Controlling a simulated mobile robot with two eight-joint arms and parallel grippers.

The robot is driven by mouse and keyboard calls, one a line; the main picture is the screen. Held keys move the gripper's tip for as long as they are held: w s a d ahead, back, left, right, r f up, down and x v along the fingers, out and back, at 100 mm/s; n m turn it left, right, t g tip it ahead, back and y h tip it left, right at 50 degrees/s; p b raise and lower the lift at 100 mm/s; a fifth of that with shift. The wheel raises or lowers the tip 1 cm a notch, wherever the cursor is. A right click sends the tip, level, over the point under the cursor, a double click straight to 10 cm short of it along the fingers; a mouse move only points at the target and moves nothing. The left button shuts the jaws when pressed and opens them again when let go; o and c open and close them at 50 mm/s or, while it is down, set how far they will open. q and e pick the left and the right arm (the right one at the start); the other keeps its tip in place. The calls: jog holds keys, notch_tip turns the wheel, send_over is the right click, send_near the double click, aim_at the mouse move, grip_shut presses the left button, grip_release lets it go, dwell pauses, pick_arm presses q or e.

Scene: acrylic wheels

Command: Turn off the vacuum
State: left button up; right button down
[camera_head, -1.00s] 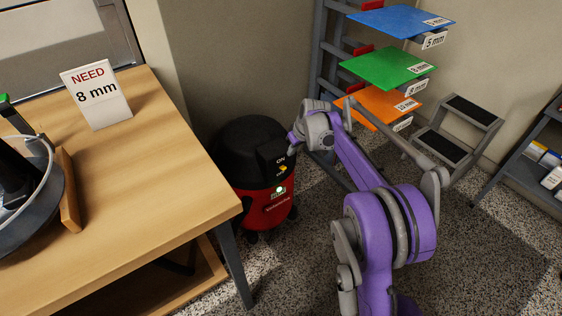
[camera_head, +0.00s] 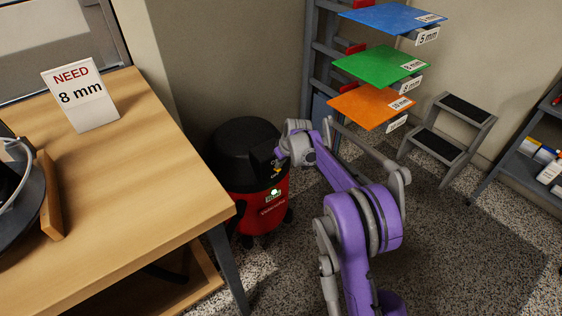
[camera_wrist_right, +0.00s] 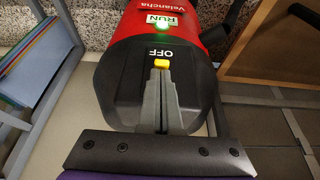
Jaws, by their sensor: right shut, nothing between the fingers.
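The vacuum (camera_head: 238,150) has a black lid and a red body and stands on the floor beyond the table's right end. It also shows in the right wrist view (camera_wrist_right: 120,80). Its small yellow switch (camera_wrist_right: 161,64) sits next to the word OFF on the dark panel. The green RUN light (camera_wrist_right: 165,22) is lit. My right gripper (camera_wrist_right: 160,76) is shut and empty, its tips right at the switch. I cannot tell whether they touch it. In the head view my right gripper (camera_head: 281,152) is at the panel and partly hides it. My left gripper is out of view.
A wooden table (camera_head: 140,150) with a "NEED 8 mm" sign (camera_head: 82,95) is at the left. Blue, green and orange sheets (camera_head: 380,65) stick out from a rack behind my right arm. A step stool (camera_head: 447,135) and a shelf (camera_head: 535,160) stand at the right.

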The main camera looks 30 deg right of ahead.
jog(key=shift+s+f+t, duration=0.2)
jog(key=shift+s+t, duration=0.1)
jog(key=shift+t, duration=0.4)
jog(key=t, duration=0.1)
jog(key=s+f+t+p, duration=0.1)
jog(key=t, duration=0.1)
jog(key=shift+s+d+f, duration=0.1)
jog(key=shift+s+f, duration=0.15)
jog(key=shift+f, duration=0.25)
dwell(0.4)
jog(key=shift+r+p, duration=0.75)
jog(key=shift+r, duration=0.05)
jog(key=shift+s, duration=0.1)
